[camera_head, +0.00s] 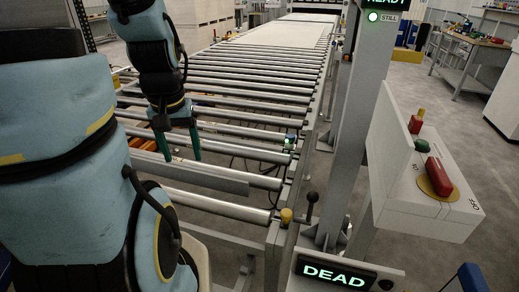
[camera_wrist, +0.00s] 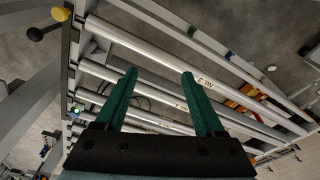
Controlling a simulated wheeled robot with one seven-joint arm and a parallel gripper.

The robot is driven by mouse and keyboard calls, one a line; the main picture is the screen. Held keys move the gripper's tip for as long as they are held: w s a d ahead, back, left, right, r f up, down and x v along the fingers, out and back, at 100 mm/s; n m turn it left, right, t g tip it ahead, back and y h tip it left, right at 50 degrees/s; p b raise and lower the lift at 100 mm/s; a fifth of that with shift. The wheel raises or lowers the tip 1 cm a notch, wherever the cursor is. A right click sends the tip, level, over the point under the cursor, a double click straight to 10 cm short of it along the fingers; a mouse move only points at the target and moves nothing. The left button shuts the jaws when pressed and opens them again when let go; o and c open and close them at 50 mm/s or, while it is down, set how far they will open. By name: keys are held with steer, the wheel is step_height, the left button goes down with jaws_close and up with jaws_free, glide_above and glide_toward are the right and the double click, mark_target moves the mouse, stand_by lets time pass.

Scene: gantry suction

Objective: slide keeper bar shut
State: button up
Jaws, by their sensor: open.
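My gripper (camera_head: 181,155) hangs over the near end of the roller conveyor with its two green fingers apart and nothing between them. In the wrist view the open fingers (camera_wrist: 159,74) point toward a long silver bar (camera_wrist: 150,50) with dark lettering near its right part. The same long bar (camera_head: 215,204) crosses the conveyor's near end in the head view. At its right end are a yellow knob (camera_head: 286,215) and a black ball handle (camera_head: 312,197); they also show in the wrist view. I cannot tell for certain which part is the keeper bar.
A grey flat rail (camera_head: 200,176) crosses just beyond the near bar. A control box (camera_head: 400,170) carries a red handle (camera_head: 437,173).

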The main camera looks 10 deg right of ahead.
steer(key=w+d+f+b, duration=0.1)
steer(key=d, duration=0.2)
steer(key=w+d+f+m+g+b, duration=0.1)
steer(key=w+d+f+b, duration=0.1)
steer(key=d, duration=0.2)
steer(key=w+d+f+g+b, duration=0.1)
steer(key=w+d, duration=0.1)
steer(key=d, duration=0.2)
steer(key=shift+f, duration=0.3)
steer(key=c, duration=0.6)
steer(key=d+f+b, duration=0.1)
steer(key=d, duration=0.4)
steer(key=d+f+m+g+b, duration=0.1)
steer(key=d+b, duration=0.1)
steer(key=d, duration=0.4)
steer(key=d+f+g+y+b, duration=0.1)
steer(key=d+f, duration=0.1)
steer(key=d, duration=0.3)
steer(key=shift+s+d+m+b, duration=0.15)
steer(key=shift+d+m+b, duration=0.1)
steer(key=shift+m+b, duration=0.15)
jaws_close()
steer(key=shift+d, duration=0.1)
